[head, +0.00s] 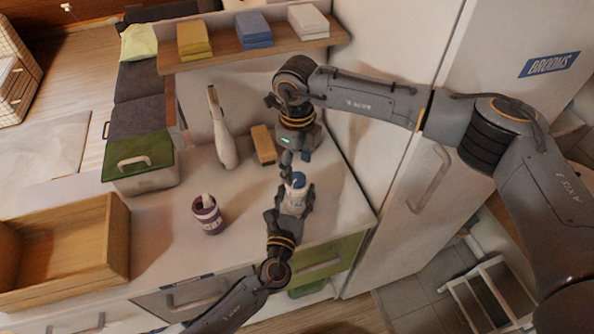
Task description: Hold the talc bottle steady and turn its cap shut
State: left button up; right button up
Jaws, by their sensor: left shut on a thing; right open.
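The talc bottle (293,203) is a small white bottle with a blue cap (295,180), standing near the right end of the counter. My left gripper (294,205) comes from the front and is shut on the bottle's body. My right gripper (287,170) is open and comes down from above and behind, its fingers close to the cap. I cannot tell whether they touch it. The gripper fingers hide part of the bottle and cap.
A purple cup (207,215) stands left of the bottle. A wooden tray (70,250) lies at the left. A shelf (245,54) runs above; a white cabinet (400,170) bounds the right.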

aim_at(297, 178)
notch_tip(297, 178, up, 9)
jog(key=shift+f, duration=0.2)
pick_arm(q)
jog(key=o, duration=1.3)
jog(key=shift+o, duration=0.2)
